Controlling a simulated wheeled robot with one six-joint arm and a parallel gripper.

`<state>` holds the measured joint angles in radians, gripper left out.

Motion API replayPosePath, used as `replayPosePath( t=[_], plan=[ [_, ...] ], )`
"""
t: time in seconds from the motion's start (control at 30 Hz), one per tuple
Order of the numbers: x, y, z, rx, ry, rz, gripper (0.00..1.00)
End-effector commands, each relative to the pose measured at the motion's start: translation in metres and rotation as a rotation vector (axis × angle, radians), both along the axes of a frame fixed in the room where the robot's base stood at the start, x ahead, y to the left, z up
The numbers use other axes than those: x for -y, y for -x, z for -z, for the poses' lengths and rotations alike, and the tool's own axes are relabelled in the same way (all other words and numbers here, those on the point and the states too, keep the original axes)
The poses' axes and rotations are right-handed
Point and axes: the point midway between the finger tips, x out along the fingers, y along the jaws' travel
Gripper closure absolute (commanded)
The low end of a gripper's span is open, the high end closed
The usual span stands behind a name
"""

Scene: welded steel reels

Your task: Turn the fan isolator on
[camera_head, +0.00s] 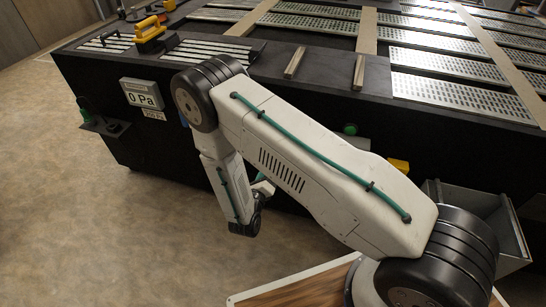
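I cannot surely pick out the fan isolator; it may be partly hidden behind my arm. On the front of the dark table (100,75), a yellow part (398,165) shows just right of my forearm. A green round button (350,129) sits up and left of it, also partly covered by the arm. My arm reaches across the table front and bends down before it. Only a small pale part near my gripper (263,188) shows beside the wrist. The fingers are hidden, so their opening and any contact cannot be told.
A display reading 0 Pa (142,94) is on the table's front left. A green-and-black fitting (100,122) juts out at the left end. A yellow-handled tool (150,30) stands on top. A grey metal bin (490,210) projects at the right. Floor at left is clear.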

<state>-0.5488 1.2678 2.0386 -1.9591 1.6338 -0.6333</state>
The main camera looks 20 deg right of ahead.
Motion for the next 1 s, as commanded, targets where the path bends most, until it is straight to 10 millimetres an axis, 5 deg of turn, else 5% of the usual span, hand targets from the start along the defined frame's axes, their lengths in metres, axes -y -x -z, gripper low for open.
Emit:
replayPosePath(
  t=[0.5, 0.87, 1.0],
  plan=[
    [0.042, -0.056, 0.001, 0.0, 0.001, 0.001, 0.64],
    [0.045, -0.061, 0.001, 0.0, 0.001, -0.001, 0.64],
    [0.045, -0.061, 0.001, -0.001, 0.0, -0.001, 1.0]
  ],
)
